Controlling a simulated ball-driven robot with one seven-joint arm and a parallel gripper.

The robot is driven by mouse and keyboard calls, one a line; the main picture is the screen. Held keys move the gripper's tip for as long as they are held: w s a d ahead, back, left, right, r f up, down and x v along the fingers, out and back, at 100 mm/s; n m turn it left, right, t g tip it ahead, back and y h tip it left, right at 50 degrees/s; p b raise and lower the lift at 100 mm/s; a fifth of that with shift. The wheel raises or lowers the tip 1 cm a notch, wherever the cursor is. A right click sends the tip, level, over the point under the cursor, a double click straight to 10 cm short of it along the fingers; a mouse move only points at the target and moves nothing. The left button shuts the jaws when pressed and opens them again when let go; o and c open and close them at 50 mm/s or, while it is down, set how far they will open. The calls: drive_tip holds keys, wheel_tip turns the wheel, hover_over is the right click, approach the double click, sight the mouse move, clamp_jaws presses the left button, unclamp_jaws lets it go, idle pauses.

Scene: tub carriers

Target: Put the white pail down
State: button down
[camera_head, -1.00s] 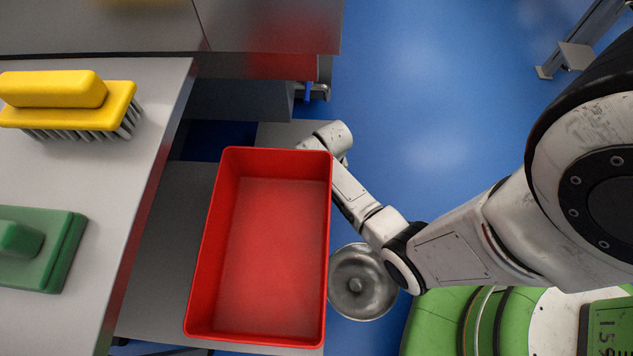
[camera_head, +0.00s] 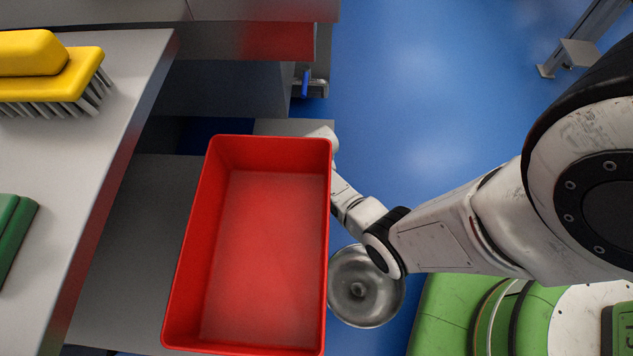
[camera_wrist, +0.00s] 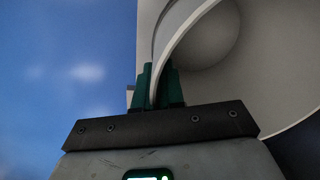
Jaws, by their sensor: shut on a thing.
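In the wrist view, my gripper (camera_wrist: 157,84) is shut on the rim of the white pail (camera_wrist: 275,70), with its green fingers on both sides of the wall. The pail fills the upper right of that view, and its pale inside shows. In the head view, my arm runs from the right to behind the red tub, which hides my gripper and the pail there.
The red tub (camera_head: 322,235) stands beside a grey bench (camera_head: 130,110). A yellow brush (camera_head: 45,70) and a green item (camera_head: 12,235) lie on the bench. A metal bowl (camera_head: 368,300) is at the tub's right. Blue floor (camera_head: 430,110) is open at upper right.

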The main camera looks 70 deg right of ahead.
drive_tip(key=c, duration=1.2)
unclamp_jaws()
drive_tip(key=shift+f, duration=0.15)
drive_tip(key=shift+c, duration=0.2)
drive_tip(key=r+p, duration=0.2)
drive_tip(key=r, duration=0.2)
drive_tip(key=r+p, duration=0.2)
drive_tip(key=r, duration=0.2)
drive_tip(key=shift+s, duration=0.2)
drive_tip(key=shift+f, duration=0.1)
